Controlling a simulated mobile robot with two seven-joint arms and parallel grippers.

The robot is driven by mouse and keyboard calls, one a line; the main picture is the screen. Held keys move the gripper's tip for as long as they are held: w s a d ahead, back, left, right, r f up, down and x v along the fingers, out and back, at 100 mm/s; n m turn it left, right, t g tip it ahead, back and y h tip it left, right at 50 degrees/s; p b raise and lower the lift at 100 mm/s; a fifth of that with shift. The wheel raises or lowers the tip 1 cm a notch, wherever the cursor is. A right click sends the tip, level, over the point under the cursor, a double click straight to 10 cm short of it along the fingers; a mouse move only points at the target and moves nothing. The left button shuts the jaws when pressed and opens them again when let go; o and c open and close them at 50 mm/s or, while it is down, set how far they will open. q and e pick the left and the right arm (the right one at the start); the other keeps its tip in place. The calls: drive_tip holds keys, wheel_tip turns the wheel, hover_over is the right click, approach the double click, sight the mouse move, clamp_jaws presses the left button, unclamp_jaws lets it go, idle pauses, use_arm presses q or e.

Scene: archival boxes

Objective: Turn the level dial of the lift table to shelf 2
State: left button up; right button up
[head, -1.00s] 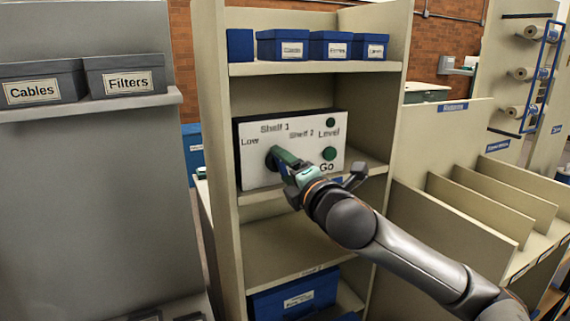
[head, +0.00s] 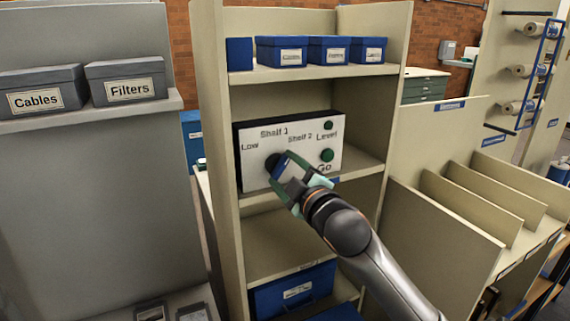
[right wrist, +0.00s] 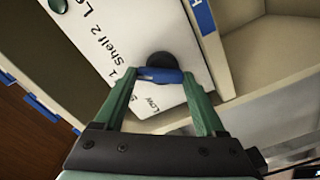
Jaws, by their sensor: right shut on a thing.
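The white control panel (head: 306,148) of the lift table stands on a shelf of the beige rack. It reads Low, Shelf 1, Shelf 2 and Level, with Go lower right. The dark round level dial (head: 272,161) is at its lower left, partly covered by my right gripper (head: 279,167). In the right wrist view the dial (right wrist: 160,60) has a blue grip bar (right wrist: 160,75) across it, between my green fingers. My right gripper is shut on this bar. I cannot tell which label the dial points at. My left gripper is out of view.
A green Go button (head: 326,155) and a small green light (head: 328,125) are on the panel's right. Blue boxes (head: 281,51) stand on the shelf above, another blue box (head: 292,290) below. Beige dividers (head: 470,205) stand at right, grey boxes (head: 42,90) at left.

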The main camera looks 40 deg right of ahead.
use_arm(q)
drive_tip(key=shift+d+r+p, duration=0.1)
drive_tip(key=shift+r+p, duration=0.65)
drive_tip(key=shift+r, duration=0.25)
use_arm(e)
drive_tip(key=shift+d+m, duration=0.1)
drive_tip(key=shift+m, duration=1.3)
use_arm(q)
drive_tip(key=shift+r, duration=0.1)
use_arm(e)
drive_tip(key=shift+m, duration=0.3)
drive_tip(key=o, duration=1.3)
